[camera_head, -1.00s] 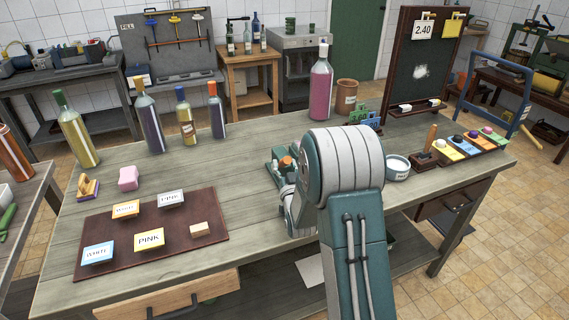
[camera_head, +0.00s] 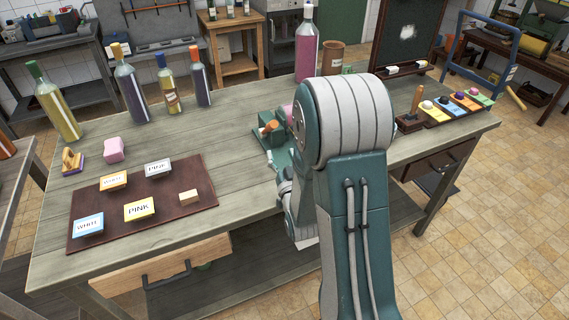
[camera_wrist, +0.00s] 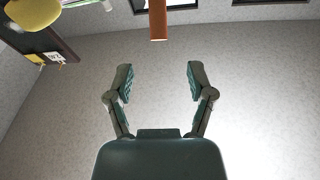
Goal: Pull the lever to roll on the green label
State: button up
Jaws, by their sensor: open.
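A small green machine (camera_head: 275,148) stands on the workbench, partly hidden behind my arm. Its orange-brown lever handle (camera_head: 269,127) sticks up to the left of my arm. In the wrist view, an orange-brown cylinder (camera_wrist: 158,22), which looks like this handle, lies ahead of my gripper (camera_wrist: 160,75). My gripper is open and empty, with the cylinder roughly in line with the gap but beyond the fingertips. I cannot make out a green label on the machine.
A pink bottle (camera_head: 306,45) stands behind the machine. Several other bottles stand at the back left. A brown mat (camera_head: 90,243) with label blocks lies at the front left. A chalkboard (camera_head: 408,42) and coloured pads (camera_head: 480,97) are at the right. Bare bench lies left of the machine.

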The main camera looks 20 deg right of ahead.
jog(key=shift+r+v, duration=0.2)
jog(key=shift+v, duration=0.7)
jog(key=shift+r+v, duration=0.15)
jog(key=shift+v, duration=0.75)
jog(key=shift+w+r, duration=0.1)
jog(key=s+a+r+n+g+y, duration=0.2)
jog(key=s+a+r+g, duration=0.1)
jog(key=a+r+g, duration=0.3)
jog(key=s+a+r+g, duration=0.1)
jog(key=s+g, duration=0.3)
jog(key=s, duration=0.5)
jog(key=s+a+r+n+g+y, duration=0.1)
jog(key=s+a+r+g, duration=0.1)
jog(key=s, duration=0.8)
jog(key=shift+s+a+r+n+g+y, duration=0.3)
jog(key=shift+r+g, duration=0.3)
jog(key=shift+g, duration=0.6)
